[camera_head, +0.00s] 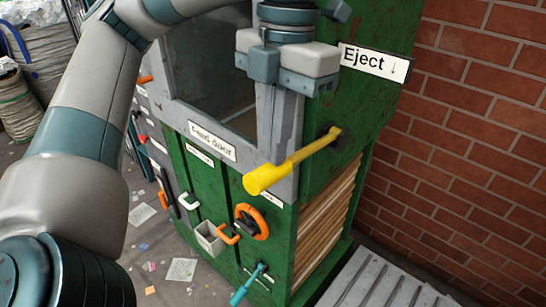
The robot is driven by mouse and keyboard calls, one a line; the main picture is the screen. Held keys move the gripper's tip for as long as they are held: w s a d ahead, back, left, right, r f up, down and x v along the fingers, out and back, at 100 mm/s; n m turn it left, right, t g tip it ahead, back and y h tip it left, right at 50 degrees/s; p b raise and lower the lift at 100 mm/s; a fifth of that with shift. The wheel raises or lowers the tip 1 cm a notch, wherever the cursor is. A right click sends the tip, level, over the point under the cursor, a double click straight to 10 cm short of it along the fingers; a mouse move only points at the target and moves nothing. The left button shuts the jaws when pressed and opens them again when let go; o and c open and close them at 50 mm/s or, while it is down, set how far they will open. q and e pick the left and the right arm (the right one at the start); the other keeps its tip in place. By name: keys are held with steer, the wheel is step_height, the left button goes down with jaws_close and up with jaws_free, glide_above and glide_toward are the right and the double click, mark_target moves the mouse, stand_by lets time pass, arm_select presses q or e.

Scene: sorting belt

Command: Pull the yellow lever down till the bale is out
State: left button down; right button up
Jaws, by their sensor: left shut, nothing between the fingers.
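The yellow lever (292,164) sticks out from a dark pivot on the green machine's side and slopes down to the left, ending in a thick round knob. The sign "Eject ↓" (374,62) is above it. My left gripper (286,150) points down from above, shut and empty, with its fingertips close to the middle of the lever; I cannot tell whether they touch. A tan, layered block, seemingly the bale (325,228), shows in the lower side opening of the machine, still inside the frame. My right gripper is not in view.
The green machine (187,165) has a "Feed door" label, an orange wheel (251,222), a teal handle (248,285) and other handles below. A grey slatted platform (385,280) lies before the bale opening. A brick wall (470,130) stands on the right. Paper scraps litter the floor.

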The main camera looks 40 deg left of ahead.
arm_select(q)
steer(key=shift+f, duration=0.5)
steer(key=shift+w+d+r, duration=0.1)
steer(key=shift+w+r, duration=0.2)
steer(key=shift+w, duration=0.5)
steer(key=shift+w+d+r, duration=0.1)
steer(key=shift+w+r, duration=0.15)
steer(key=shift+w, duration=0.5)
steer(key=shift+s+r, duration=0.1)
